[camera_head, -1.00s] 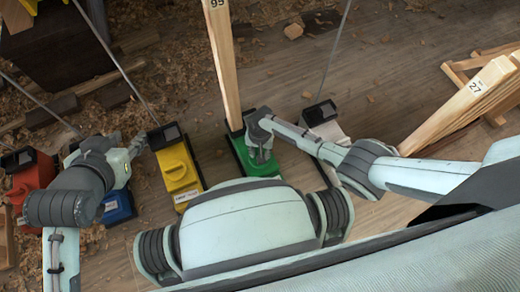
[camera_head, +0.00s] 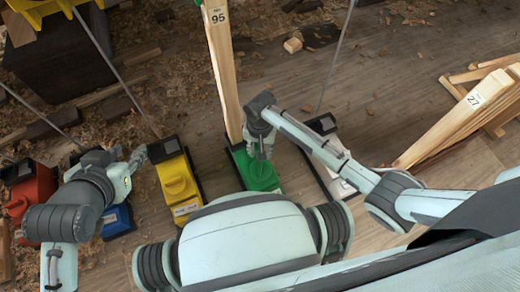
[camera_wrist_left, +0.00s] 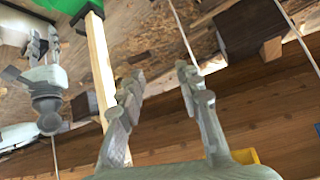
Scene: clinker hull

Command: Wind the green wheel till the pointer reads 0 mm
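The green unit (camera_head: 262,179) stands on the floor in the middle, on a dark base at the foot of an upright wooden post (camera_head: 222,75). My right gripper (camera_head: 262,150) points down over the green unit and covers part of it. I cannot make out the wheel or a pointer scale. In the left wrist view the right gripper (camera_wrist_left: 44,42) has its fingers apart beside the green unit (camera_wrist_left: 62,6). Whether they touch it is unclear. My left gripper (camera_head: 139,158) is between the blue and yellow units. In its wrist view its fingers (camera_wrist_left: 158,85) are apart and empty.
A yellow unit (camera_head: 178,182), a blue unit (camera_head: 117,222) and a red unit (camera_head: 32,195) stand left of the green one. A white unit (camera_head: 335,165) stands to its right. Thin rods rise from several units. Timber (camera_head: 465,115) leans at the right.

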